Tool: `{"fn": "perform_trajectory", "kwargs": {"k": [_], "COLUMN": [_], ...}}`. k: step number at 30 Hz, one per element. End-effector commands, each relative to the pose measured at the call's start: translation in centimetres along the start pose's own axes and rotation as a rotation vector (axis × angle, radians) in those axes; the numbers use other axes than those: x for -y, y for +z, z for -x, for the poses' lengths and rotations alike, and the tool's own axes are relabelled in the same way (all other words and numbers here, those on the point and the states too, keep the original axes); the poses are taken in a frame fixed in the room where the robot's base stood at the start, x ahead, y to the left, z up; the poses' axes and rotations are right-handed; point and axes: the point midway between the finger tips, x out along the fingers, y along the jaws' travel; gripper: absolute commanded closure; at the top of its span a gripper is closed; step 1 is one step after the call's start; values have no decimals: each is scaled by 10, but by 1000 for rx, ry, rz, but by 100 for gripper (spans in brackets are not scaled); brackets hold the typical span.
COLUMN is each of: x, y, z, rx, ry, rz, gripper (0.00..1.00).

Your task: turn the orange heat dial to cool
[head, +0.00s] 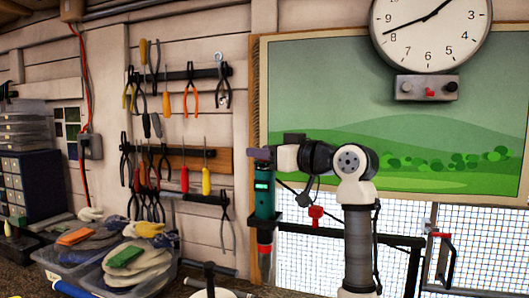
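A teal upright tool (264,203) with a small lit green display stands near the middle of the head view. A pale tube with an orange-red band shows below it. My gripper (268,154) is at the left end of my white and black arm, at the top of the teal tool. The fingers are small and dark, so I cannot tell whether they touch the tool or how far apart they are. I cannot make out an orange heat dial or its marks; it may be hidden or too small.
A red knob (317,216) sits right of the teal tool, by a dark bar. A clock (430,30) hangs above a grey box with knobs (427,88). Clear bins (115,285) of gloves stand at lower left. Pliers and screwdrivers hang on wall racks (190,160).

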Motion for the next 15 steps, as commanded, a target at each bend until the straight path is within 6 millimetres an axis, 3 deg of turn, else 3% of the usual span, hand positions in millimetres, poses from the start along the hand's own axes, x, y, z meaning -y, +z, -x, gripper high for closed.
{"fn": "perform_trajectory", "kwargs": {"k": [1,7,15], "x": [0,0,0], "y": [0,0,0], "z": [0,0,-1], "rx": [0,0,-1], "ry": [0,0,-35], "rz": [0,0,-2], "gripper": [69,94,94]}}
